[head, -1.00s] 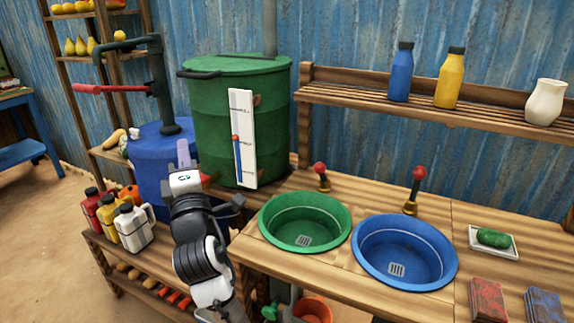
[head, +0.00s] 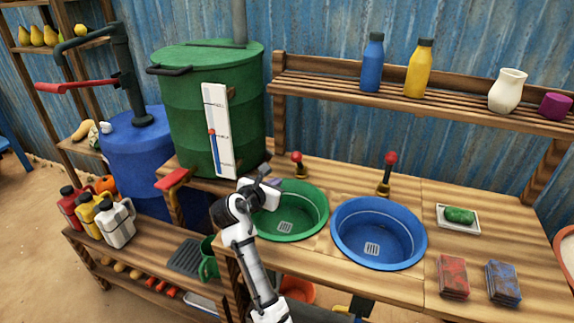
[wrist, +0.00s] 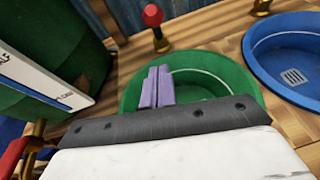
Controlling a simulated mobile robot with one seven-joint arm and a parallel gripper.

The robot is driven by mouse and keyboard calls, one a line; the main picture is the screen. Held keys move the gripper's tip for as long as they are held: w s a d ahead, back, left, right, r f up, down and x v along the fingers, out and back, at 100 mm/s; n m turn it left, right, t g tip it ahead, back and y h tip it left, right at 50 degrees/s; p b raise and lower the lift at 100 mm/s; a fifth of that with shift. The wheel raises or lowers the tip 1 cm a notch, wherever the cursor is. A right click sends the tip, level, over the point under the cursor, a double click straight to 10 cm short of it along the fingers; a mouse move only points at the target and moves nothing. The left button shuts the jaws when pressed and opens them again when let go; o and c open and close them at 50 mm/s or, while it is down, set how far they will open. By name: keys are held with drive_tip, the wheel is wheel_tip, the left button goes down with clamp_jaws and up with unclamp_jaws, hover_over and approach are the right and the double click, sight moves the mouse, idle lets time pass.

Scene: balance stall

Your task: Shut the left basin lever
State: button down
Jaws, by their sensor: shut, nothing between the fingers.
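The left basin lever (head: 297,160) is a short brass post with a red ball knob, behind the green basin (head: 318,205). It looks upright. It also shows at the top of the wrist view (wrist: 153,16), beyond my fingertips. My gripper (head: 273,183) is over the left part of the green basin, in front of and left of the lever, apart from it. In the wrist view the two purple fingers (wrist: 156,86) are together and empty, pointing toward the lever's side of the basin.
The green barrel (head: 190,110) with its white gauge stands close on the left, and a red-handled tap (head: 173,179) juts out below it. The blue basin (head: 418,240) and right lever (head: 389,170) are to the right. A shelf (head: 440,95) with bottles runs above.

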drive_tip(key=w+d+p, duration=0.2)
drive_tip(key=w+d, duration=0.1)
drive_tip(key=w, duration=0.5)
drive_tip(key=shift+d, duration=0.4)
drive_tip(key=shift+w+r, duration=0.1)
drive_tip(key=shift+w, duration=0.1)
